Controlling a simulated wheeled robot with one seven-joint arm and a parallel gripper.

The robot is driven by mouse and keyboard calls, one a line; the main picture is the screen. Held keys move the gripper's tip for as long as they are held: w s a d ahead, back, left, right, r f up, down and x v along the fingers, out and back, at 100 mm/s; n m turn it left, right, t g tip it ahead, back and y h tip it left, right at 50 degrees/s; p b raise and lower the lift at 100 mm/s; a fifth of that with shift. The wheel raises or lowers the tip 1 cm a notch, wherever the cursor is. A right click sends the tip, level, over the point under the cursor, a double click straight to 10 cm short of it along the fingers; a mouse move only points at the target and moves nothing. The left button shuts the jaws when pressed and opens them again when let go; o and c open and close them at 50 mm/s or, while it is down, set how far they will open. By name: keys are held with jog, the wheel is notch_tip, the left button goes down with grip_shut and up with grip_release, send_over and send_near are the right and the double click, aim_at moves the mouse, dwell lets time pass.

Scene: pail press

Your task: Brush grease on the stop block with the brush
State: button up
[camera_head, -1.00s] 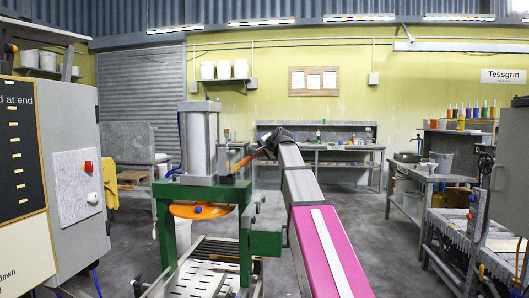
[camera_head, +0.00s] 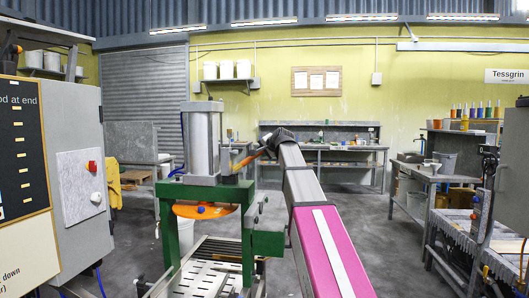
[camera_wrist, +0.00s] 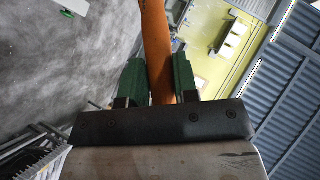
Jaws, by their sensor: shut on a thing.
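My gripper (camera_wrist: 156,85) is shut on the orange handle of the brush (camera_wrist: 155,40), which runs between its two green fingers in the wrist view. In the head view my gripper (camera_head: 268,146) is at the far end of my arm, to the right of the press's grey cylinder. The brush (camera_head: 246,160) slants down to the left, toward the top of the green press (camera_head: 262,243). Its bristles cannot be made out. I cannot pick out the stop block for sure in either view. An orange disc (camera_head: 200,211) hangs under the press top.
A grey control cabinet (camera_head: 60,150) stands close at the left. A slotted bed (camera_head: 215,275) lies under the press. A cluttered bench (camera_head: 465,225) is at the right. A workbench (camera_head: 340,150) stands along the back wall. Bare floor lies right of my arm.

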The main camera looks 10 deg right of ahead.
jog(key=shift+s+a, duration=0.2)
jog(key=shift+s, duration=0.6)
jog(key=shift+a, duration=0.1)
jog(key=shift+w+d, duration=0.25)
jog(key=shift+w, duration=0.6)
dwell(0.8)
jog(key=s+d, duration=0.2)
jog(key=d, duration=0.3)
jog(key=shift+d, duration=0.35)
dwell(0.4)
